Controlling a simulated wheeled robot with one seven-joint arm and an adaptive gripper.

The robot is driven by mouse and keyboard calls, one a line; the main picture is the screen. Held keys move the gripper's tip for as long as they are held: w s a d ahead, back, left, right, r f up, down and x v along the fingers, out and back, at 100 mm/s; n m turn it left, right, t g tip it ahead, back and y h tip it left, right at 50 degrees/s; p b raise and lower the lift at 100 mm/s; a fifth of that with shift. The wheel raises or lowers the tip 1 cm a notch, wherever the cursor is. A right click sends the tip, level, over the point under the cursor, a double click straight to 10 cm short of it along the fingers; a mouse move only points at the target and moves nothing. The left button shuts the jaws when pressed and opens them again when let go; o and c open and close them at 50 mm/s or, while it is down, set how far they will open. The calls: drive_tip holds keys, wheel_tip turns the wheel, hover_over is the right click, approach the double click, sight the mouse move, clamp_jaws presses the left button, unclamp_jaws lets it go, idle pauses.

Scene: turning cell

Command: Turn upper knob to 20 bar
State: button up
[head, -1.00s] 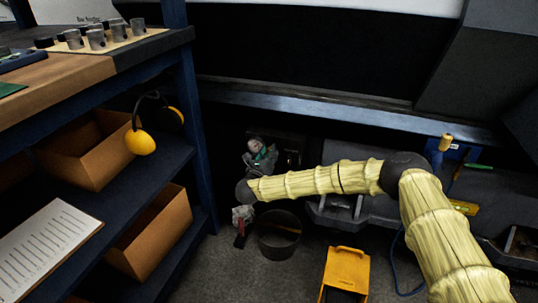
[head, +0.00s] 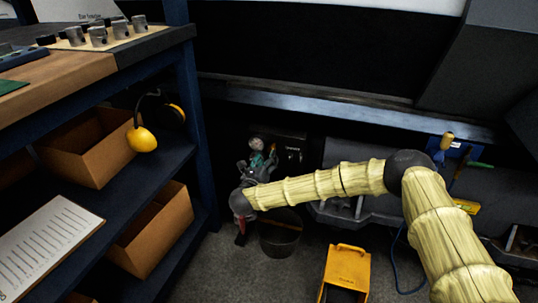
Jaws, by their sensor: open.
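My pale-sleeved arm reaches left across the view and ends in my grey gripper (head: 259,160) with green parts, low at the back. The gripper is open, and nothing shows between its fingers. Just to its right is a dark panel (head: 291,154) with small pale marks on its face. It may carry the knobs, but it is too dark and small to tell an upper knob or any 20 bar mark. I cannot tell whether the gripper touches the panel.
A dark bucket (head: 281,236) stands on the floor below my forearm, with a yellow box (head: 345,273) to its right. A blue shelf (head: 190,120) on the left holds cardboard boxes (head: 88,148), yellow earmuffs (head: 141,139) and a printed sheet (head: 45,250). A long ledge (head: 340,107) runs above.

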drive_tip(key=v, duration=0.6)
drive_tip(key=shift+s, duration=0.25)
drive_tip(key=shift+a, duration=0.1)
